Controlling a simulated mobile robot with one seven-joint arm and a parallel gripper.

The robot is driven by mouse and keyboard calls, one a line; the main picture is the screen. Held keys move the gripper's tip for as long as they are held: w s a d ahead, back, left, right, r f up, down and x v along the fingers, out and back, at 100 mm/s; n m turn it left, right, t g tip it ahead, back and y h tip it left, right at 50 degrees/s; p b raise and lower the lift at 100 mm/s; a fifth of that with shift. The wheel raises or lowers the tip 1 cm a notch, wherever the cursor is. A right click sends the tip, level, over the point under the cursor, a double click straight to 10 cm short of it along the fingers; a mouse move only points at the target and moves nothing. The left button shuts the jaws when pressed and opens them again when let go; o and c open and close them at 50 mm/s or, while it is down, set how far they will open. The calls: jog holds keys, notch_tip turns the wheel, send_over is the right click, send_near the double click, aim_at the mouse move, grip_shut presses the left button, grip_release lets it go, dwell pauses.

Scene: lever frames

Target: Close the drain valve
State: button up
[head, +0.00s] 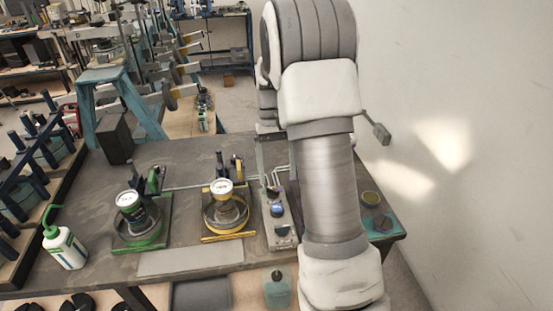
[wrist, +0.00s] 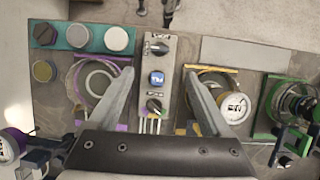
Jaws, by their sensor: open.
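A grey control panel (head: 278,218) stands on the bench beside my arm. In the wrist view this panel (wrist: 146,62) lies between my fingers, with a black knob (wrist: 158,47), a blue knob (wrist: 156,78) and a dark knob with some green (wrist: 154,105) in a row. Their labels are too small to read, so I cannot tell which one, if any, is the drain valve. My gripper (wrist: 160,75) is open and empty, its fingers spread to either side of the panel. In the head view my arm hides the gripper.
The yellow gauge station (head: 228,212) and green gauge station (head: 140,220) stand left of the panel. A purple station (wrist: 98,80) is on its other side, near a teal tray (wrist: 84,46) with round pots. A wash bottle (head: 65,246) stands at the bench's left. A wall is at right.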

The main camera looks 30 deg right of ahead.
jog(key=shift+v, duration=1.6)
jog(key=s+a+r+n+t+h, duration=0.1)
jog(key=s+a+r+t, duration=0.4)
jog(key=s+a+r, duration=0.5)
jog(key=s+a+r+n+t, duration=0.1)
jog(key=s+t, duration=0.3)
jog(key=s, duration=0.6)
jog(key=shift+a+r+n+t, duration=0.4)
jog(key=shift+a+n, duration=0.1)
jog(key=shift+a, duration=0.35)
